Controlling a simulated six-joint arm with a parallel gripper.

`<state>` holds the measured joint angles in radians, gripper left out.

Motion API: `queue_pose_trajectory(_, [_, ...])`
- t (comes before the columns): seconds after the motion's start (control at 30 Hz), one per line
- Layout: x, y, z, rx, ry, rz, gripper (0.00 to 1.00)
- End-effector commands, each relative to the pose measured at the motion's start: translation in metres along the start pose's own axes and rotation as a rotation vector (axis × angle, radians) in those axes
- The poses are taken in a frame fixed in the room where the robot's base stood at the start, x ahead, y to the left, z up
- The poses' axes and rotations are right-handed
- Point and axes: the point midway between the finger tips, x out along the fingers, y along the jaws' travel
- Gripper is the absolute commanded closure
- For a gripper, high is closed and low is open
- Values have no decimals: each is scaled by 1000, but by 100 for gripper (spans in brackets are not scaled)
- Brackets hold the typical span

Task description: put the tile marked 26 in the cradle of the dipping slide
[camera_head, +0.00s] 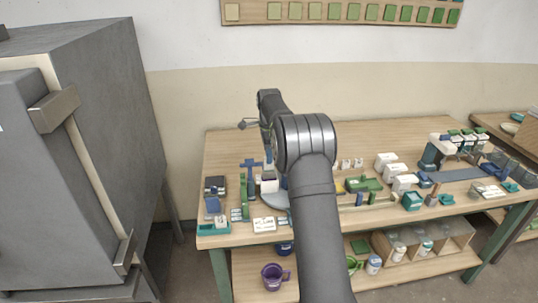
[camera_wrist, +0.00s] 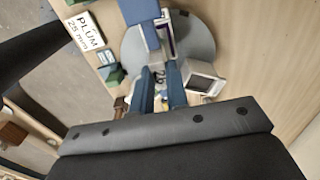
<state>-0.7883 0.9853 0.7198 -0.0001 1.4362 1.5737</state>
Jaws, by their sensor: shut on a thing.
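My gripper (camera_wrist: 160,78) shows in the wrist view as two blue fingers, close together and pointing down at the table. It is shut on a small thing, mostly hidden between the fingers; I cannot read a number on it. A blue stand with a pale upright piece (camera_wrist: 165,38), perhaps the dipping slide, is just beyond the fingertips, over a round grey disc (camera_wrist: 200,38). I cannot tell whether the gripper touches it. In the head view a blue upright (camera_head: 250,168) stands left of my arm, which hides most of the work spot. No mark 26 is readable.
A card marked PLUM 25 mm (camera_wrist: 85,32), green holders (camera_wrist: 112,75) and an open white box (camera_wrist: 203,86) are close around the fingers. The table (camera_head: 235,142) is crowded along its front; its back strip is clearer. A kiln-like grey cabinet (camera_head: 105,100) stands left.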

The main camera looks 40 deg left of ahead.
Motion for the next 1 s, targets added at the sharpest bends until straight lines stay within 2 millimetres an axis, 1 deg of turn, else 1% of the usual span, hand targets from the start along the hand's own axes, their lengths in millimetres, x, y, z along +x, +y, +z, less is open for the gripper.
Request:
queue_pose_trajectory(0.17, [0,0,0,0,0,0,100])
queue_pose_trajectory(0.2, [0,0,0,0,0,0,82])
queue_pose_trajectory(0.27, [0,0,0,0,0,0,70])
queue_pose_trajectory(0.3, [0,0,0,0,0,0,63])
queue_pose_trajectory(0.33, [0,0,0,0,0,0,61])
queue_pose_trajectory(0.57, [0,0,0,0,0,0,61])
queue_pose_trajectory(0.67, [-4,0,0,0,0,-1,61])
queue_pose_trajectory(1.0, [-38,0,0,0,0,-2,61])
